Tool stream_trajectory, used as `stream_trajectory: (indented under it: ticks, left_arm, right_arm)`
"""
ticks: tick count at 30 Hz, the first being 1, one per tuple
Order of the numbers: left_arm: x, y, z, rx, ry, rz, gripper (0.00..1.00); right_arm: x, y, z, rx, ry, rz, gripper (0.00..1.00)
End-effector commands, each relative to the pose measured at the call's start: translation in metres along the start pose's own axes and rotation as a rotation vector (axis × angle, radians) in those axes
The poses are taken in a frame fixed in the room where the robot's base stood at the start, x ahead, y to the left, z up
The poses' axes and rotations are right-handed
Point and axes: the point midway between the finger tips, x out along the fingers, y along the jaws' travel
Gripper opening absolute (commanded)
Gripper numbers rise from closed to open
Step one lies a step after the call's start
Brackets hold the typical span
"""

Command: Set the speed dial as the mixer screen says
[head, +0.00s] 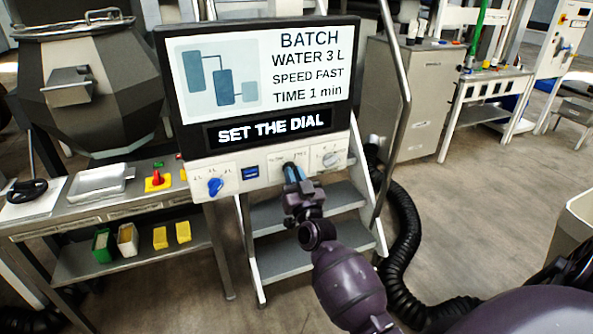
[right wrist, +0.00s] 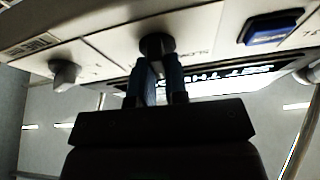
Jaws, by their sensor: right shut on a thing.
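The mixer screen (head: 264,75) reads BATCH, WATER 3 L, SPEED FAST, TIME 1 min, with SET THE DIAL below. The control panel (head: 268,160) under it carries a row of controls. My right gripper (head: 293,173) is at the panel, between the blue button (head: 250,173) and a light knob (head: 331,159). In the right wrist view its blue fingers (right wrist: 158,80) are shut on a dark round dial (right wrist: 157,44), taken as the speed dial. The gripper hides this dial in the head view; its pointer setting is not readable. My left gripper is not in view.
A blue knob (head: 215,187) is at the panel's left end. Metal steps (head: 300,262) with rails stand below and behind the panel. A bench (head: 110,200) with a red knob and small bins is at left. A black hose (head: 405,240) runs along the floor.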

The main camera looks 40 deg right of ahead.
Motion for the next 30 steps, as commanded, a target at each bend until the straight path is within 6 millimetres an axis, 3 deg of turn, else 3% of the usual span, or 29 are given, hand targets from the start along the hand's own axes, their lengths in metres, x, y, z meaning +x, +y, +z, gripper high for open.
stream_trajectory:
  ticks: [15,30]
  left_arm:
    - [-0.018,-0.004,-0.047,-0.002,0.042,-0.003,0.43]
    - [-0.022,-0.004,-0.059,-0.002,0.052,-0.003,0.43]
  right_arm:
    - [0.001,-0.001,-0.003,0.383,0.0,0.158,0.0]
    - [0.0,0.0,0.0,0.501,0.0,0.208,0.0]
